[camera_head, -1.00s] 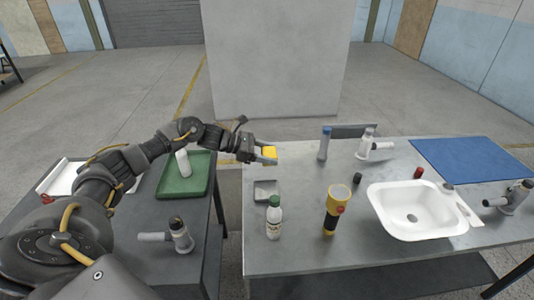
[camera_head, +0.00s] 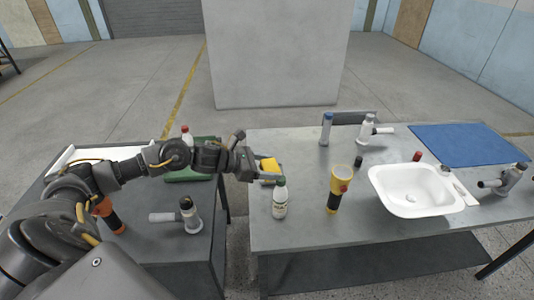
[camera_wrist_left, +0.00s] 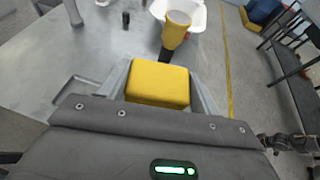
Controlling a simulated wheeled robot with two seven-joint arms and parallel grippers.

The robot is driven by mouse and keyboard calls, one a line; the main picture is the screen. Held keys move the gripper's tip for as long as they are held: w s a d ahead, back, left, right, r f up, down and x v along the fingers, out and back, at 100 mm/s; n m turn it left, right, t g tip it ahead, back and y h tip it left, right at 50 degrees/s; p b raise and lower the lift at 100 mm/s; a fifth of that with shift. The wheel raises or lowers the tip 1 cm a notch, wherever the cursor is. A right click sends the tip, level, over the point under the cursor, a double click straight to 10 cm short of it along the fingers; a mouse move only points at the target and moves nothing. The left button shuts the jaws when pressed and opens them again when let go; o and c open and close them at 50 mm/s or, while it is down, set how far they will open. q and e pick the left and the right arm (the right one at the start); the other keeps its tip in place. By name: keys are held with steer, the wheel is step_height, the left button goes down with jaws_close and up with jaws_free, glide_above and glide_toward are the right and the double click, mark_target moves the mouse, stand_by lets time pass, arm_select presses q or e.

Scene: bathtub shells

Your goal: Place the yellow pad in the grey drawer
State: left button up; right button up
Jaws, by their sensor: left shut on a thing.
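My left gripper (camera_head: 268,175) is shut on the yellow pad (camera_head: 269,164) and holds it over the left part of the metal table. In the left wrist view the pad (camera_wrist_left: 158,82) sits between the two fingers. A small shallow grey tray (camera_wrist_left: 74,86), which may be the grey drawer, lies on the table to the left of the pad there, partly hidden by my gripper. In the head view my gripper and the pad cover it. My right gripper is not in view.
A white bottle with a green cap (camera_head: 279,200) stands close in front of my left gripper. A yellow flashlight (camera_head: 338,190) stands to its right, then a white sink (camera_head: 410,203). A blue mat (camera_head: 460,144) lies at the back right. A green tray (camera_head: 190,175) is on the left table.

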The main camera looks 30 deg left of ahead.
arm_select(q)
steer(key=s+d+f+n+t+y, duration=0.2)
steer(key=s+d+n, duration=0.1)
steer(key=s+d, duration=0.7)
steer(key=shift+s+y, duration=0.3)
steer(key=shift+s, duration=0.65)
